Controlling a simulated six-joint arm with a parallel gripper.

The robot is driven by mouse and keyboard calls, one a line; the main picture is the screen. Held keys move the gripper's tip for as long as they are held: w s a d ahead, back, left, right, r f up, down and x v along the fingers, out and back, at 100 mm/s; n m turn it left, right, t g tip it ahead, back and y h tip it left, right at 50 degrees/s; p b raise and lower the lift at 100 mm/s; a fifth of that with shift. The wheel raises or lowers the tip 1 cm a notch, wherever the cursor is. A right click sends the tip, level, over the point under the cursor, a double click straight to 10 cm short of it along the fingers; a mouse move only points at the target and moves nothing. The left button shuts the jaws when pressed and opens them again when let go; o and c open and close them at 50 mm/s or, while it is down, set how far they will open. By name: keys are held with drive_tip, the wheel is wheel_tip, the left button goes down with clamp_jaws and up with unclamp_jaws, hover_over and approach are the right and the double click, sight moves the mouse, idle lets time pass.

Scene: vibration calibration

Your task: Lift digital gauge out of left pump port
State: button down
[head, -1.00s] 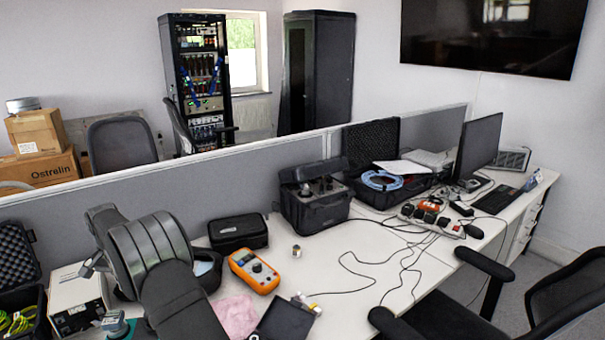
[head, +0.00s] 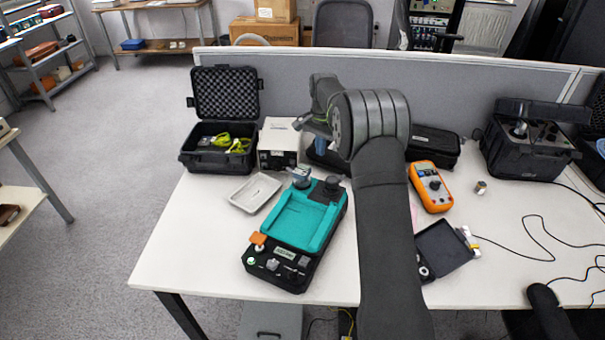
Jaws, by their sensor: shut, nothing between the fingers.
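The teal and black pump (head: 298,222) sits on the white desk left of my arm. The small blue-grey digital gauge (head: 301,176) stands at the pump's back left, apparently in the left port; its lower part is too small to make out. A black round fitting (head: 330,186) is at the pump's back right. My gripper (head: 299,124) is small in view, shut and empty. It appears above and behind the gauge, apart from it, in front of the white box instrument.
A shallow grey tray (head: 254,192) lies left of the pump. Behind are an open black case (head: 222,140), a white box instrument (head: 277,143) and the grey partition (head: 280,85). An orange multimeter (head: 431,187) lies to the right. The desk's front left is clear.

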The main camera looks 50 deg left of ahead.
drive_tip(key=c, duration=0.6)
unclamp_jaws()
drive_tip(key=n, duration=2)
approach(302, 170)
wheel_tip(302, 170, down, 11)
drive_tip(key=shift+r, duration=0.2)
